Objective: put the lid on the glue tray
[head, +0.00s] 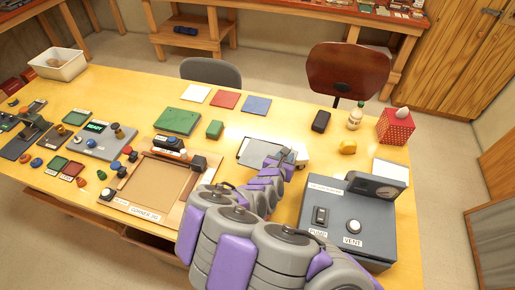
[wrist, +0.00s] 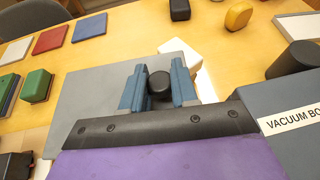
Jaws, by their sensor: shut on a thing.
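My gripper (wrist: 158,78) is shut on the black knob of a flat grey lid (wrist: 95,90), with one blue finger on each side of the knob. In the head view the lid (head: 254,148) is near the middle of the table, and my gripper (head: 286,157) is at its right part, partly hidden by my arm. A white piece (wrist: 183,56) shows past the lid's far edge; it may be part of the glue tray, but most of it is hidden. I cannot tell whether the lid touches what is under it.
A grey vacuum box (head: 345,225) stands close on the right. A brown framed board (head: 155,185) lies to the left. A green block (head: 215,129), a black object (head: 320,121) and a yellow object (head: 347,147) stand farther back. Bare table lies behind the lid.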

